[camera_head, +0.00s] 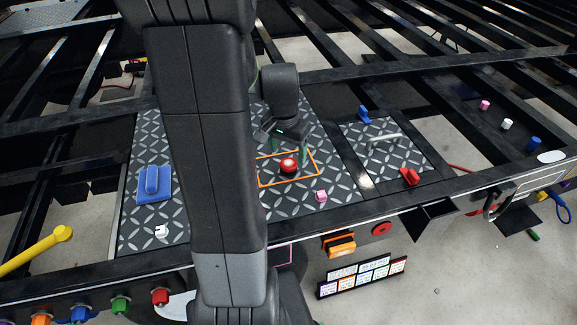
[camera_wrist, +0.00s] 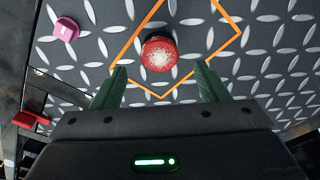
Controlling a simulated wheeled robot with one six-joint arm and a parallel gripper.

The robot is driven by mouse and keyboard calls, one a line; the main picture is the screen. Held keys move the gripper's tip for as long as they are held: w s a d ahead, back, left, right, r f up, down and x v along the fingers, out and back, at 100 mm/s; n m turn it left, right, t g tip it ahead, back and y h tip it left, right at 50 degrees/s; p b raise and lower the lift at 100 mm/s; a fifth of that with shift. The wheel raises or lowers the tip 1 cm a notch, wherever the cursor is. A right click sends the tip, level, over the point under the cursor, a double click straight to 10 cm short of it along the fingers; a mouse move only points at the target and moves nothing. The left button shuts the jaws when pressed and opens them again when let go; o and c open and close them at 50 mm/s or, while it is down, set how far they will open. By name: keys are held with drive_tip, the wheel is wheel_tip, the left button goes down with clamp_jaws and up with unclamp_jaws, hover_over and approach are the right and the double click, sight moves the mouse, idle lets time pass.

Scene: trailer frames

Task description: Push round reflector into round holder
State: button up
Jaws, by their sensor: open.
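A round red reflector (camera_head: 288,165) with a speckled pale top sits inside an orange outline on the diamond plate. In the wrist view the reflector (camera_wrist: 159,53) lies just beyond and between my fingertips. My gripper (camera_head: 290,148) is open above the plate, its green fingers spread and empty; they also show in the wrist view (camera_wrist: 162,82). A round red piece with a dark centre (camera_head: 381,228) is on the trailer's front edge, right of an orange block; it may be the round holder, but it is too small to be sure.
A pink block (camera_head: 321,196) lies near the outline. A blue handled block (camera_head: 153,184) and a white piece (camera_head: 161,231) are left on the plate. A metal handle (camera_head: 384,138) and a red piece (camera_head: 410,177) are right. Open gaps lie between the black beams behind.

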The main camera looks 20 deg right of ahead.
sight(288, 163)
drive_tip(key=shift+w+d+f+p, duration=0.1)
drive_tip(key=shift+f+p, duration=0.2)
drive_tip(key=shift+f, duration=2.3)
drive_tip(key=c, duration=1)
drive_tip(key=shift+r, duration=0.15)
wheel_tip(288, 163, up, 10)
drive_tip(key=shift+f, duration=0.1)
